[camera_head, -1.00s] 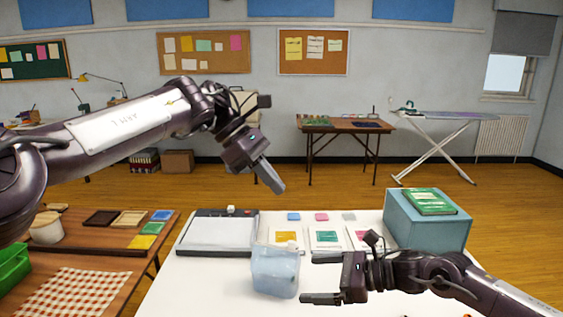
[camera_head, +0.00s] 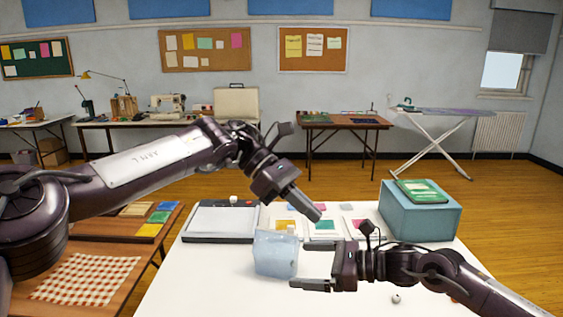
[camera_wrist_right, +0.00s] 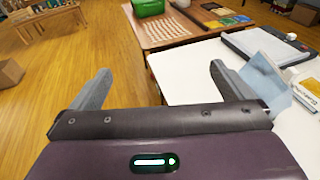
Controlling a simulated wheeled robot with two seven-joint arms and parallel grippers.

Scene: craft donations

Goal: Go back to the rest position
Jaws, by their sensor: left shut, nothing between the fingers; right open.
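My left gripper (camera_head: 314,212) is shut and empty, held in the air over the white table (camera_head: 200,285), pointing down and right. Its arm crosses the head view from the left. My right gripper (camera_head: 306,268) is open with nothing between its fingers, at the right of the light blue container (camera_head: 275,256). In the right wrist view its two fingers (camera_wrist_right: 155,88) are spread apart, with floor and table edge behind them. Whether the right fingers touch the container cannot be told from the head view; in the wrist view they look apart from it.
A teal box (camera_head: 420,218) with a green book (camera_head: 422,191) on top stands at the table's right. A grey-topped board (camera_head: 221,221) and several cards lie at the back. A brown table (camera_head: 60,308) with a checked cloth (camera_head: 87,279) stands left. A small round item (camera_head: 396,298) lies near my right arm.

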